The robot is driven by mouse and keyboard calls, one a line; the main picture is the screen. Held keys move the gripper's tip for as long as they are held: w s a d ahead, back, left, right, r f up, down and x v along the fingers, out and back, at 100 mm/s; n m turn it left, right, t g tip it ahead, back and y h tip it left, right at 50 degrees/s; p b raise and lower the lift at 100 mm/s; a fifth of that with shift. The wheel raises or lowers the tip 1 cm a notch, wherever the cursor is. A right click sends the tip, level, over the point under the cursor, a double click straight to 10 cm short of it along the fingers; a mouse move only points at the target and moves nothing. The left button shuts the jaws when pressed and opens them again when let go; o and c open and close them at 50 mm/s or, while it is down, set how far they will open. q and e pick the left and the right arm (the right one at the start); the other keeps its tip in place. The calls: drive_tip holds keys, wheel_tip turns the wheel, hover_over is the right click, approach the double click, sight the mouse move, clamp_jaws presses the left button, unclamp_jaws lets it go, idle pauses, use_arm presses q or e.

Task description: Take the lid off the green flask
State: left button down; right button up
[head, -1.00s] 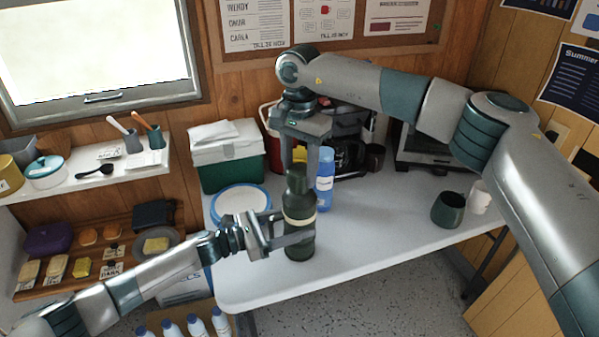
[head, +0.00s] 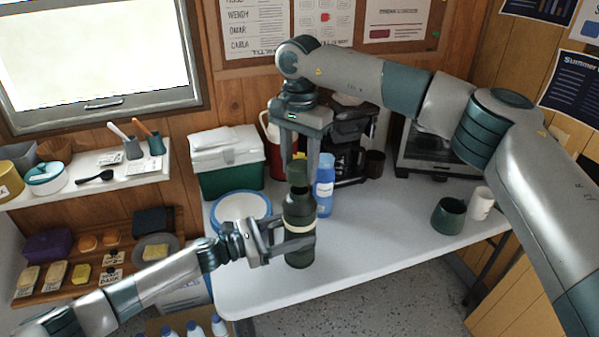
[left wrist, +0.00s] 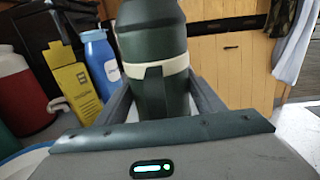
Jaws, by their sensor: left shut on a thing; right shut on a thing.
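The dark green flask (head: 299,248), with a pale band, stands upright over the table's front part. My left gripper (head: 306,236) is shut around its body at the band. In the left wrist view the flask (left wrist: 152,40) sits between the fingers, its top out of frame. My right gripper (head: 300,166) points down from above, shut on the green lid (head: 298,175). The lid is above the flask's mouth and looks raised from the shoulders; I cannot tell how wide the gap is. Whether the flask's base touches the table is unclear.
A blue bottle (head: 325,187) stands close behind the flask, with a yellow box (left wrist: 76,90) beside it. A blue-rimmed plate (head: 240,207) and a green-and-white cooler (head: 228,170) are left. The table's front right is clear.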

drive_tip(key=shift+r, duration=0.9)
use_arm(q)
drive_tip(key=shift+c, duration=2)
unclamp_jaws()
drive_tip(key=shift+a, duration=0.1)
use_arm(e)
wheel_tip(320, 180, down, 3)
drive_tip(key=b, duration=0.3)
use_arm(q)
drive_tip(key=v, duration=1.2)
